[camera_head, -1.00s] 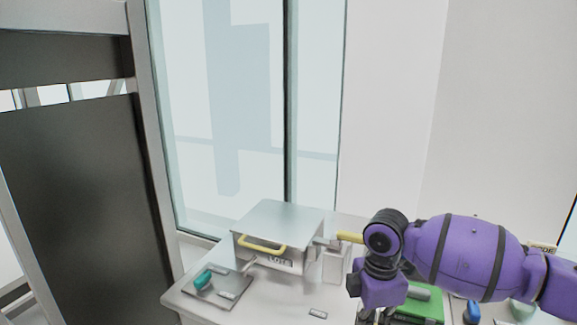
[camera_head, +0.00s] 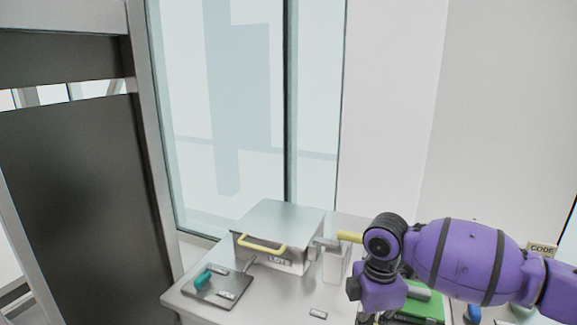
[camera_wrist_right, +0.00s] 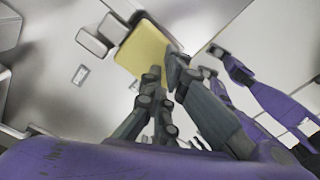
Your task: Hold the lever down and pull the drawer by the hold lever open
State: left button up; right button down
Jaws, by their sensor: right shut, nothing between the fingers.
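The grey box-shaped drawer unit (camera_head: 278,219) stands on the bench, with a yellow drawer handle (camera_head: 262,245) across its front and a label beside it. The hold lever's yellow grip (camera_head: 349,236) sticks out to the right of the unit, next to my right arm. In the right wrist view the yellow grip (camera_wrist_right: 146,50) lies just beyond the fingertips of my right gripper (camera_wrist_right: 164,66). That gripper is shut and empty; I cannot tell whether it touches the grip. My arm hides part of the lever area in the head view. My left gripper does not show in the head view.
A dark plate with a teal knob (camera_head: 203,279) lies on the bench left of the drawer unit. A green box (camera_head: 423,303) sits partly behind my right arm. A small label (camera_head: 318,314) lies in front. A glass wall stands behind.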

jog(key=shift+f, duration=1.6)
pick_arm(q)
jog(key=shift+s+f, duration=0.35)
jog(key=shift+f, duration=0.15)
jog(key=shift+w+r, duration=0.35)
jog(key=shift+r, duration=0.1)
pick_arm(e)
jog(key=shift+f, duration=0.1)
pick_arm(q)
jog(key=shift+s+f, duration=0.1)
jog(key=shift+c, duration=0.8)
